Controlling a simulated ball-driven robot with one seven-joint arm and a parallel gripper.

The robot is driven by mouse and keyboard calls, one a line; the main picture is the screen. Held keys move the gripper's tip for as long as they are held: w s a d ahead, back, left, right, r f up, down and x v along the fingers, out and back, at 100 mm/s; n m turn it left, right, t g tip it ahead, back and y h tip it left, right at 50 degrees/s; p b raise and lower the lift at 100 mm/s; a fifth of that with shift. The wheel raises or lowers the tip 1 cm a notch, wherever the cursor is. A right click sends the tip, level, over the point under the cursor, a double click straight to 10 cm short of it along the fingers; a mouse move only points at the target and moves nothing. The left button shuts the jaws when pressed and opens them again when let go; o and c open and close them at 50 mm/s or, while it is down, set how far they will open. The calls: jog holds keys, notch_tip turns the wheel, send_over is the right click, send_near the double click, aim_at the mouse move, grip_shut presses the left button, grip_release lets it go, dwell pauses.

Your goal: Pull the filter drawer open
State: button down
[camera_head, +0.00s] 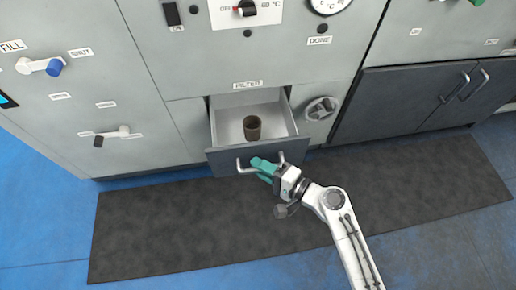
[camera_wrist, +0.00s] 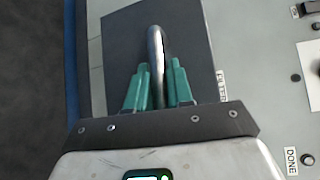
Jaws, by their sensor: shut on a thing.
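The filter drawer (camera_head: 231,161) is pulled out of the grey panel below the "FILTER" label (camera_head: 248,85). A brown cylindrical cup-like filter (camera_head: 252,127) stands inside it. The drawer has a metal bar handle (camera_head: 240,165) on its dark front; the handle also shows in the wrist view (camera_wrist: 156,60). My gripper (camera_head: 262,166) is at the drawer front, its teal fingers shut on the handle. In the wrist view, my gripper (camera_wrist: 159,82) has one finger on each side of the handle bar.
A round bin-like holder (camera_head: 321,108) is in the panel right of the drawer. A dark cabinet (camera_head: 400,100) with two handles is further right. Knobs and valve levers (camera_head: 40,66) are on the panel at left. A dark mat (camera_head: 180,225) lies on the blue floor in front, clear of objects.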

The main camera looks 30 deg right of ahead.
jog(key=shift+s+a, duration=0.2)
jog(key=shift+s, duration=0.5)
jog(key=shift+s+a, duration=0.2)
jog(key=shift+s, duration=0.45)
jog(key=c, duration=1.1)
grip_release()
jog(key=p+v, duration=0.1)
jog(key=v, duration=0.9)
jog(key=shift+s+d+p, duration=0.2)
jog(key=shift+s+p, duration=0.15)
jog(key=shift+p, duration=0.05)
